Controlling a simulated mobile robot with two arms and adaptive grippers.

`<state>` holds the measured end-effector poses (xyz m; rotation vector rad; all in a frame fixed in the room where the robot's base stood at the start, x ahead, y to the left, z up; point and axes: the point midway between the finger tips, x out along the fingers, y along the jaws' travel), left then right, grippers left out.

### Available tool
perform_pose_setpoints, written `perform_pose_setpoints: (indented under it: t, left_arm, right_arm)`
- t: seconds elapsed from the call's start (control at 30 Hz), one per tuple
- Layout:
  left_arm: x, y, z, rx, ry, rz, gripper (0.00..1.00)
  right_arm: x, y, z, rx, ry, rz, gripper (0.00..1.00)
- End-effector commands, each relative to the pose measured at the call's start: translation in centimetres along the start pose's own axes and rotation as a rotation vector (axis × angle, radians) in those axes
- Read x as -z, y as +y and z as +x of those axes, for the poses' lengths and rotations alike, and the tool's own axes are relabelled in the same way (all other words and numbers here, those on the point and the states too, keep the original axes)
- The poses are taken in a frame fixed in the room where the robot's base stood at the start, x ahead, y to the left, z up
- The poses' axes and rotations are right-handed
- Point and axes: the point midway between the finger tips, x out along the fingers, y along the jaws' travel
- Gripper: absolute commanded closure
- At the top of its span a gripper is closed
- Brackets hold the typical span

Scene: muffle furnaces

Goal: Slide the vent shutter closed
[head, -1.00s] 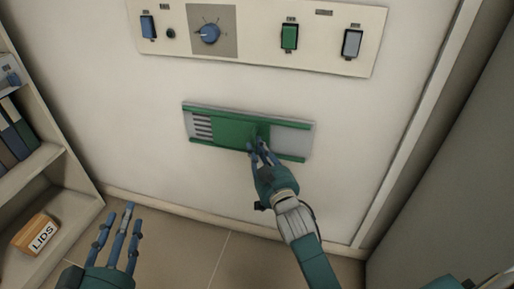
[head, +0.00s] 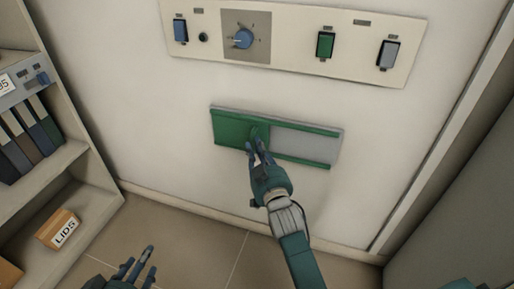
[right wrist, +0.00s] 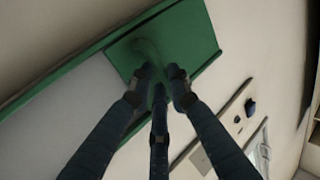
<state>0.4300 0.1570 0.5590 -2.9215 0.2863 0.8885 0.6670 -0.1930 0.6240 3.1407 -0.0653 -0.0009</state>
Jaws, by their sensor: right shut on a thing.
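The vent shutter (head: 232,130) is a green plate in a frame with green rails (head: 300,160) on the pale wall panel. It sits at the left end of the frame, and no vent slots show; the right part of the frame is bare grey.
A control panel (head: 285,48) with a blue knob (head: 243,39) and several switches is above the shutter. A shelf with binders (head: 30,135) and a LIDS box (head: 58,229) stands at the left. A grey surface (head: 460,170) bounds the right side. Floor below is clear.

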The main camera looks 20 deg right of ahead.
Motion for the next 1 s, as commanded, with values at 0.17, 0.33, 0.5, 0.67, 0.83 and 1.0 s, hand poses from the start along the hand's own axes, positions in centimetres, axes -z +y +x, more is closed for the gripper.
perform_pose_setpoints:
  t: [0.17, 0.33, 0.5, 0.67, 0.83, 1.0]
  left_arm:
    - [0.0, 0.0, 0.0, 0.000, 0.000, 0.000, 0.61]
    - [0.0, 0.0, 0.0, 0.000, 0.000, 0.000, 0.61]
    - [0.0, 0.0, 0.0, 0.000, 0.002, 0.000, 0.61]
    - [0.1, 0.0, 0.0, -0.001, 0.003, 0.000, 0.61]
    - [0.1, 0.0, 0.0, -0.001, 0.002, 0.000, 0.61]
    - [0.1, 0.0, 0.0, 0.000, 0.002, 0.000, 0.61]
  right_arm:
    - [0.3, -0.3, 0.1, 0.005, 0.006, 0.003, 0.79]
    - [0.3, -0.3, 0.1, 0.005, 0.005, 0.003, 0.63]
    - [0.2, -0.3, 0.1, 0.004, 0.003, 0.002, 0.63]
    - [0.0, -0.2, -0.9, 0.004, 0.001, 0.002, 0.63]
    - [0.0, -0.2, -4.0, 0.004, 0.000, 0.002, 0.63]
    - [0.0, -0.3, -7.8, 0.005, 0.001, 0.003, 0.63]
